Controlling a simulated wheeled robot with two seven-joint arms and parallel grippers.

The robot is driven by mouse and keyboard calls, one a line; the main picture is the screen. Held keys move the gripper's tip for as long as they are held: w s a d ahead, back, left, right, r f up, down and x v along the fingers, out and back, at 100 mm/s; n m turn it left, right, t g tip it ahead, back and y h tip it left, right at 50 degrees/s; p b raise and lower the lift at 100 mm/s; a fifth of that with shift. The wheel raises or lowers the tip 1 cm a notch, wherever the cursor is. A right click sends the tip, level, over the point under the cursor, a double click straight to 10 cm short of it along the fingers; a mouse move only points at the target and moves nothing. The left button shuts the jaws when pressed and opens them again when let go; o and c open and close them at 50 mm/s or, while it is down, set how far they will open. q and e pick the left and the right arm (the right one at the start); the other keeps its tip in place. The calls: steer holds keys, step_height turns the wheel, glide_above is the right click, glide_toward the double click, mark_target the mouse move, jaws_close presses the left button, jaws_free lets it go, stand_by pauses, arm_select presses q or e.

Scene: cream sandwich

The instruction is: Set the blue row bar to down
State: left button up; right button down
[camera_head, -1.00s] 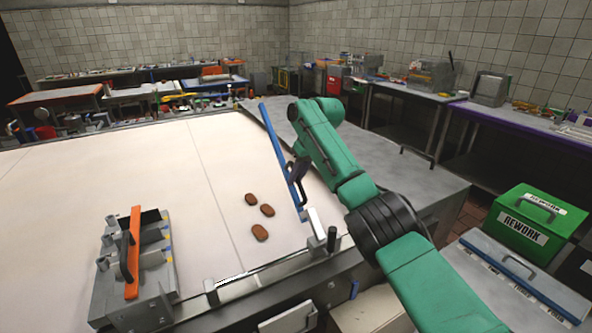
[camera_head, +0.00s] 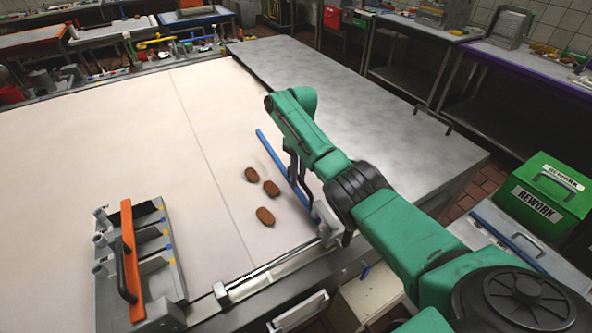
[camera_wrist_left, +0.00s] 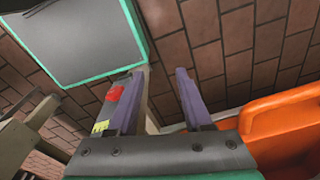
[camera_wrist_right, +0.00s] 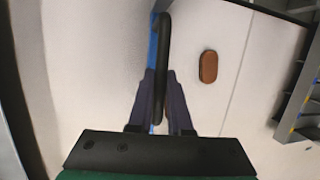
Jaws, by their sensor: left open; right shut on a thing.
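The blue row bar (camera_head: 271,151) is a long thin bar along the right side of the pale belt. It lies low over the belt, and I cannot tell whether it touches. Its near end meets a grey metal mount (camera_head: 328,217). My right gripper (camera_head: 299,176) is shut on the bar's black handle. In the right wrist view, the handle (camera_wrist_right: 163,45) runs between the closed fingers (camera_wrist_right: 161,88), with a strip of the blue bar (camera_wrist_right: 153,48) beside it. My left gripper (camera_wrist_left: 157,78) is open and empty in the left wrist view, above a brick floor.
Brown oval biscuits (camera_head: 265,216) lie on the belt (camera_head: 140,150) left of the bar. A grey fixture with an orange bar (camera_head: 129,262) and black handle stands at front left. A grey table (camera_head: 370,110) lies right; a green REWORK box (camera_head: 541,205) is beyond.

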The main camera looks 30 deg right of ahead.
stand_by(0.3)
steer(key=c, duration=0.8)
jaws_free()
steer(key=shift+c, duration=0.2)
